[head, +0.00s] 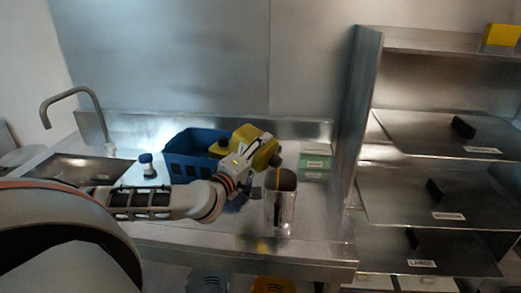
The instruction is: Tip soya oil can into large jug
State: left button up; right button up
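The yellow soya oil can (257,146) is held tilted above the steel bench, its dark spout end down to the right. My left gripper (243,161) reaches in from the left and appears shut on the can's near side; the fingertips are partly hidden. The large jug (281,212), clear-walled with a dark upper part, stands upright on the bench just below and in front of the spout end. A thin yellow streak shows at the jug's top; I cannot tell whether it is flowing oil. My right gripper is not in view.
A blue crate (178,167) stands behind my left arm. Green boxes (316,162) sit at the back right. A blue-capped bottle (147,167) stands near the sink (72,168) and tap (70,92). A steel shelf unit (362,110) rises right of the bench. The bench right of the jug is clear.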

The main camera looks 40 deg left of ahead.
aim_at(274, 149)
pick_arm(q)
jog(key=m, duration=0.1)
jog(key=d+r+m, duration=0.1)
jog(key=m, duration=0.2)
jog(key=shift+w+d+r, duration=0.15)
jog(key=shift+d+r, duration=0.15)
jog(key=shift+r, duration=0.1)
jog(key=m, duration=0.1)
jog(key=d+m, duration=0.1)
jog(key=shift+d+r+m, duration=0.1)
jog(key=shift+r+m, duration=0.3)
jog(key=shift+w+d+r+m, duration=0.1)
jog(key=shift+d+m, duration=0.3)
jog(key=shift+m, duration=0.35)
jog(key=shift+d+r+m, duration=0.1)
jog(key=shift+d+m, duration=0.3)
jog(key=shift+m, duration=0.35)
dwell(0.5)
